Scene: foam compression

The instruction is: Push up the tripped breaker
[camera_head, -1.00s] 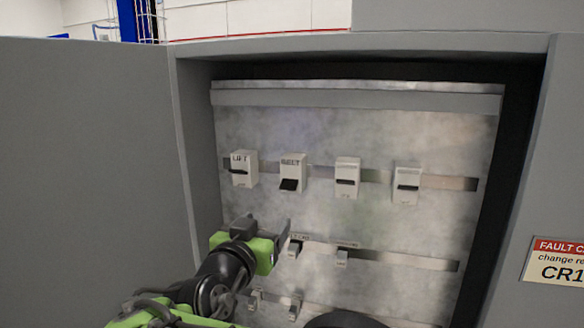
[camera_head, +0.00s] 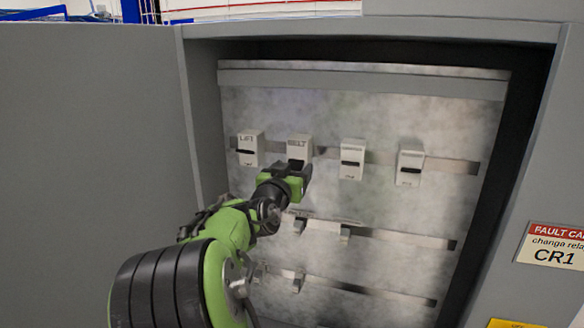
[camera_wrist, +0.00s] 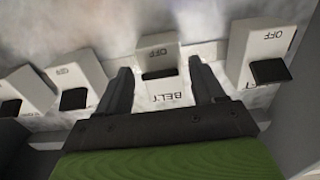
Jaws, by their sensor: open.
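The breaker labelled BELT (camera_head: 299,146) is in the top row of the panel, second from the left. In the head view its lower part is largely hidden by my gripper (camera_head: 292,178). In the upside-down wrist view, BELT (camera_wrist: 163,54) stands between the two fingertips of my open gripper (camera_wrist: 161,82), one finger on each side. Its black toggle (camera_wrist: 159,74) shows as a dark strip near the OFF marking. I cannot tell whether the fingers touch the breaker.
The LIFT breaker (camera_head: 250,148) is left of BELT, and two more breakers (camera_head: 352,160) (camera_head: 410,168) are to the right. Lower rails (camera_head: 390,235) carry small parts. The cabinet walls (camera_head: 205,125) surround the recessed panel. A fault card (camera_head: 553,245) is at right.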

